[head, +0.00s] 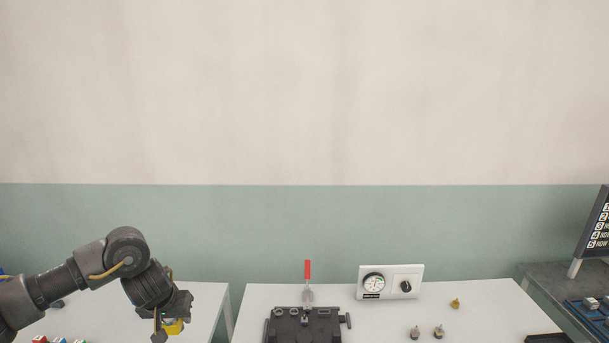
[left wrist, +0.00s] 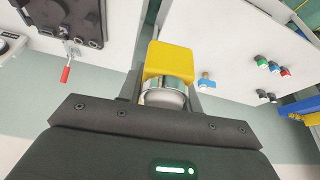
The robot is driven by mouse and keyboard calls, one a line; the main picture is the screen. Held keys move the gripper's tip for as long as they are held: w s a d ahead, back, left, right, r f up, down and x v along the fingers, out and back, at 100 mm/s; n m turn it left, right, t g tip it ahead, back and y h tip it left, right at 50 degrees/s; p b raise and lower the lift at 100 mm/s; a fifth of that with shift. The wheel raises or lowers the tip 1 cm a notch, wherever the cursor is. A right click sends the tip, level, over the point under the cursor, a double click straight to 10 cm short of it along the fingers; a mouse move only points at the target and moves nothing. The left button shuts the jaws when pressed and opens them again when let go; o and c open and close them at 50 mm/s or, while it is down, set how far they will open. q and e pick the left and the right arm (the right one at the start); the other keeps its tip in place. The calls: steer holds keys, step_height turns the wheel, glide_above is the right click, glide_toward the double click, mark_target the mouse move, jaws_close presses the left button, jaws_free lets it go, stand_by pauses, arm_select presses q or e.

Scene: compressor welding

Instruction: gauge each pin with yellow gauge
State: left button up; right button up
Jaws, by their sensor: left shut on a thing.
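My left gripper (head: 168,331) is low at the left in the head view, beside the left table. It is shut on the yellow gauge (head: 174,327), and its fingertips are partly cut off by the frame's bottom edge. In the left wrist view the yellow gauge (left wrist: 170,60) is a yellow block on a round silver metal part, held in front of the gripper. Small metal pins (head: 415,332) and (head: 438,331) stand on the middle table, with a brass-coloured one (head: 455,303) behind them. I cannot tell whether these are the pins to gauge. My right gripper is not in view.
A dark fixture (head: 303,326) with a red-handled clamp (head: 307,270) sits on the middle table. A white dial box (head: 390,282) stands behind it. A gap separates the left table (head: 205,300) from the middle one. A dark tray (head: 546,338) and screen (head: 596,228) are at right.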

arm_select(q)
steer(key=s+d+r+m+h, duration=0.2)
steer(key=d+r+m, duration=0.2)
steer(key=d+r, duration=0.25)
steer(key=s+d+m+g+h, duration=0.1)
steer(key=s+d+m, duration=0.45)
steer(key=s, duration=0.25)
steer(key=s+a+m+h, duration=0.1)
steer(key=s+a+m, duration=0.2)
steer(key=s, duration=0.3)
step_height(320, 180, down, 14)
steer(key=b, duration=1.3)
steer(key=shift+d+g+b, duration=0.3)
steer(key=shift+d, duration=0.1)
steer(key=shift+w+a+r, duration=0.1)
steer(key=shift+r, duration=0.05)
steer(key=shift+n, duration=0.25)
